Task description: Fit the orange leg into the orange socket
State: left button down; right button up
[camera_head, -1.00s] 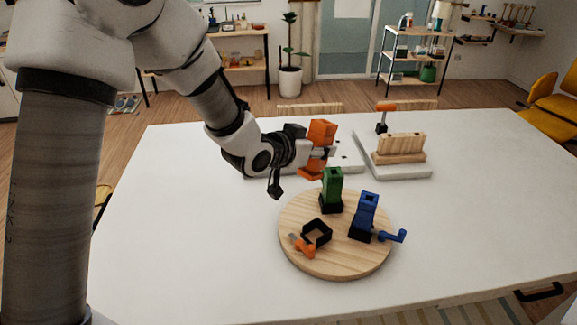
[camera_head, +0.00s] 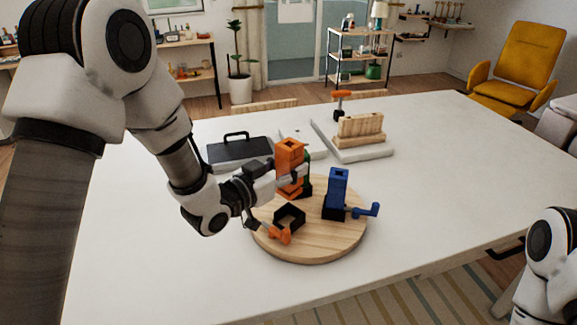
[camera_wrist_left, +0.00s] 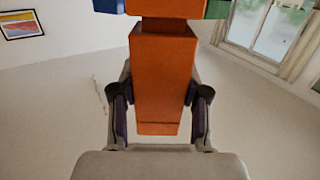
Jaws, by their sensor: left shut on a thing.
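The orange leg (camera_head: 289,152) is upright in my left gripper (camera_head: 287,180), which is shut on it; the leg fills the middle of the left wrist view (camera_wrist_left: 163,85). It is held above the round wooden board (camera_head: 310,255), just above and behind the orange socket in the picture. That socket is an open black square frame (camera_head: 289,217) with an orange crank handle (camera_head: 280,236) at its front. It looks empty. The green leg (camera_head: 307,180) is mostly hidden behind the orange one. My right gripper is out of view; only part of that arm shows at lower right.
The blue leg (camera_head: 338,188) stands in a black socket with a blue crank (camera_head: 365,210), right of the orange socket. A black handled case (camera_head: 240,150) and a white tray with a wooden block (camera_head: 360,130) lie behind. The table front is clear.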

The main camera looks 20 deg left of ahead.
aim_at(285, 188)
pick_arm(q)
notch_tip(285, 188, down, 4)
jog(key=b, duration=0.3)
jog(key=shift+s+a, duration=0.1)
jog(key=shift+f+b, duration=0.5)
jog(key=shift+f, duration=0.15)
jog(key=shift+r, duration=0.1)
dwell(0.8)
jog(key=shift+f+b, duration=2.15)
jog(key=shift+f, duration=0.3)
jog(key=shift+c, duration=2.4)
grip_release()
jog(key=shift+r, duration=0.1)
